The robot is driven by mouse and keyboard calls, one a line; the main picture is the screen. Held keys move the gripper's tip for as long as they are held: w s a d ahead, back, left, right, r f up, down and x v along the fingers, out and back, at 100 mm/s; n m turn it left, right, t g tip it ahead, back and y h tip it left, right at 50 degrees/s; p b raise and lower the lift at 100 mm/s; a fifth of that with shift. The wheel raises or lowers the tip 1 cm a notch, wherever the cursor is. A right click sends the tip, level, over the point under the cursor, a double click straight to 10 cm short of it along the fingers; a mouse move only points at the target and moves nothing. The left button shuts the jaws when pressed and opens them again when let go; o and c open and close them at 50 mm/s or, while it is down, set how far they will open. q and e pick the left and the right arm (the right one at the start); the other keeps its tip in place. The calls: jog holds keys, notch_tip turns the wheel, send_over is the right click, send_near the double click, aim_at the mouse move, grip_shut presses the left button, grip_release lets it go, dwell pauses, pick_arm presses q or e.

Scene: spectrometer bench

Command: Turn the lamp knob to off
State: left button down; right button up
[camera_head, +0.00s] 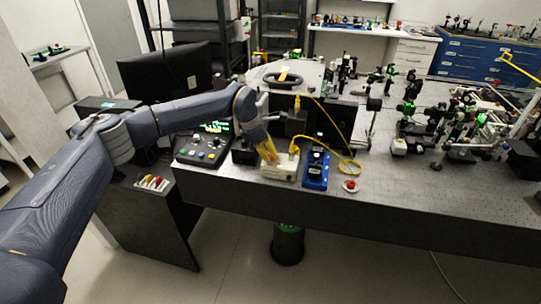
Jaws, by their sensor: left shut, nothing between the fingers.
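My left arm reaches in from the left. Its gripper (269,158), with yellow fingers, is shut and empty and points down at a small pale box (284,173) near the bench's front edge. The fingertips are over or against the box's left part; I cannot tell whether they touch. A yellow cable leaves the box's right side. I cannot make out a lamp knob; the gripper covers part of the box. My right gripper is not in view.
A blue device (316,169) stands just right of the pale box, with a red button (351,185) beyond it. A black control panel (204,144) with green display is to the left. Optics (440,125) crowd the bench's right side. The front right bench top is clear.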

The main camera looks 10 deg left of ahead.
pick_arm(q)
jog(key=shift+f, duration=0.1)
dwell(0.3)
jog(key=n+t, duration=0.1)
jog(key=n, duration=0.1)
jog(key=n+y, duration=0.1)
jog(key=n, duration=0.2)
jog(key=shift+s+d+t, duration=0.15)
jog(key=shift+t, duration=0.25)
jog(key=shift+n+t+y, duration=0.4)
jog(key=shift+n+y, duration=0.4)
jog(key=shift+n, duration=1.6)
jog(key=c, duration=1.3)
grip_release()
jog(key=v, duration=1.2)
